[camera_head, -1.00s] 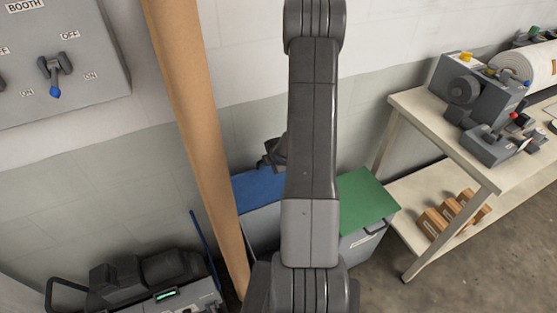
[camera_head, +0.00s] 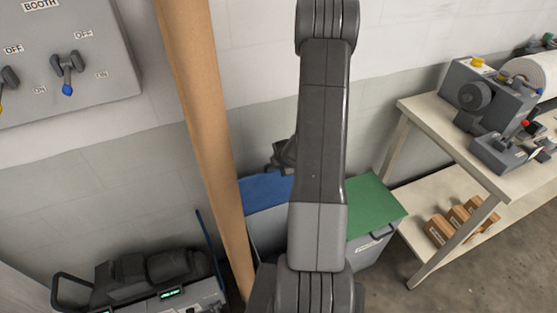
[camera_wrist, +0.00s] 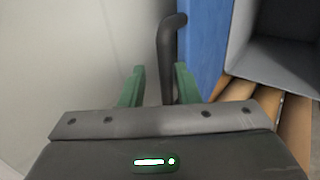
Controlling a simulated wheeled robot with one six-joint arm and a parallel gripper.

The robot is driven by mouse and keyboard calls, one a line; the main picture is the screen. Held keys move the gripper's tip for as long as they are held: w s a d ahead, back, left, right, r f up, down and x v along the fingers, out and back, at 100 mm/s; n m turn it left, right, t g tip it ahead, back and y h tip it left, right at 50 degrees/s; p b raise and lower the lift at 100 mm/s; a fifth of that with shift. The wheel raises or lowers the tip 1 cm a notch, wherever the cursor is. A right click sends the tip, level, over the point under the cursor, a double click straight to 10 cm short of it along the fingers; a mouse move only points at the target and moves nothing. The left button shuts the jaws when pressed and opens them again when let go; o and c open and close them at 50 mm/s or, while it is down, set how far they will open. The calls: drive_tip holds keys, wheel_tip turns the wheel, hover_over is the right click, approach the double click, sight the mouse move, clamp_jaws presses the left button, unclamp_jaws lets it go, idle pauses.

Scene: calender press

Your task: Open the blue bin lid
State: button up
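The blue bin lid (camera_head: 265,188) shows left of my arm in the head view, partly hidden by the arm. In the wrist view the blue lid (camera_wrist: 203,40) is a narrow upright-looking band beside a grey box-like hollow; it appears raised, but its exact angle is unclear. A dark bent handle (camera_wrist: 169,55) stands on the lid's left side. My gripper (camera_wrist: 158,80) has its two green fingers apart, one on each side of the handle. The right finger is nearer to it; contact cannot be told. In the head view the gripper (camera_head: 284,156) is mostly hidden behind my arm.
A green-lidded bin (camera_head: 372,208) stands just right of the blue one. A brown post (camera_head: 203,140) rises at left. A workbench (camera_head: 430,113) with machines is at right. The wall is close behind.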

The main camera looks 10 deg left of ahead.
drive_tip(key=p+v, duration=0.3)
drive_tip(key=v, duration=1)
drive_tip(key=shift+r, duration=0.15)
drive_tip(key=b+x, duration=0.3)
drive_tip(key=x, duration=1)
drive_tip(key=shift+w+a+f, duration=0.1)
drive_tip(key=shift+w+f, duration=0.05)
drive_tip(key=shift+f, duration=0.2)
drive_tip(key=shift+a, duration=0.1)
